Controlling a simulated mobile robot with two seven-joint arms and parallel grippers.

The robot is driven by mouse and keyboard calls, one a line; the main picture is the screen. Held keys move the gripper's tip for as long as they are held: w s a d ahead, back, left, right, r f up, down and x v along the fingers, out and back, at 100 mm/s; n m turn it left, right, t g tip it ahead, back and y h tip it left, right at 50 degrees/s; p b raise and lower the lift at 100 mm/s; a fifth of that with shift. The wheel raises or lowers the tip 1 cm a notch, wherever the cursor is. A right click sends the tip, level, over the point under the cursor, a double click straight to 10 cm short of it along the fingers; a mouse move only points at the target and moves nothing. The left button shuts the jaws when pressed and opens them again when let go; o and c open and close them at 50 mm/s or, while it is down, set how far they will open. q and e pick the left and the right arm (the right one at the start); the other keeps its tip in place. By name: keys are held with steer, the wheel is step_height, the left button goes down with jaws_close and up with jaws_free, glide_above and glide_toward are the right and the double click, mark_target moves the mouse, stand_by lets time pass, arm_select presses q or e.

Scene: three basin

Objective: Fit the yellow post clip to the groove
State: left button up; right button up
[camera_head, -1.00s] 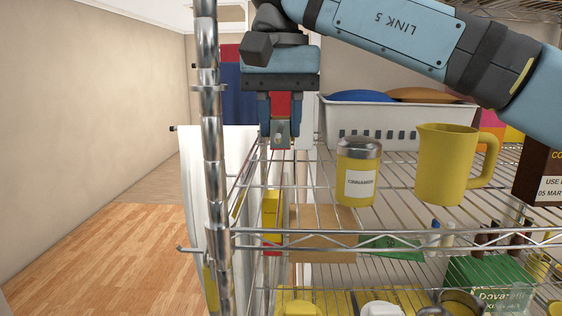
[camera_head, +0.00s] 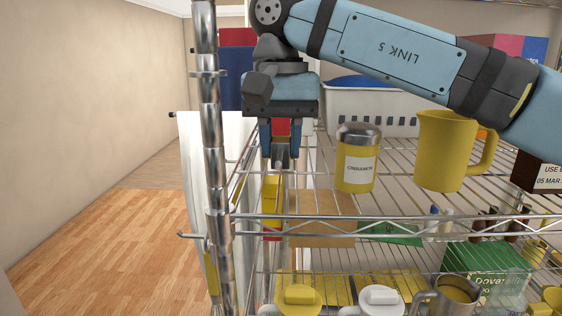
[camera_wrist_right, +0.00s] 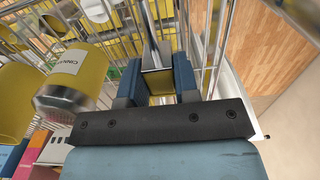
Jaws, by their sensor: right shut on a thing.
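My right gripper (camera_head: 280,154) points down at the left end of the wire shelf, just right of the upright chrome post (camera_head: 211,150). I cannot tell whether this piece is part of the yellow post clip. A yellow part (camera_head: 209,258) shows low beside the chrome post; its shape is mostly hidden. No groove can be made out. My left gripper is not in view.
A cinnamon jar (camera_head: 357,160) and a yellow mug (camera_head: 447,155) stand on the wire shelf right of the gripper. A white basin (camera_head: 372,122) is behind them. A yellow box (camera_head: 271,205) sits below the gripper. Open floor (camera_head: 95,250) lies left.

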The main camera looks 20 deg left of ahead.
step_height(320, 180, down, 3)
steer(key=shift+r+p, duration=0.2)
steer(key=shift+p, duration=0.25)
steer(key=shift+f, duration=0.45)
steer(key=shift+f, duration=0.15)
steer(key=o, duration=1)
steer(key=shift+c, duration=0.2)
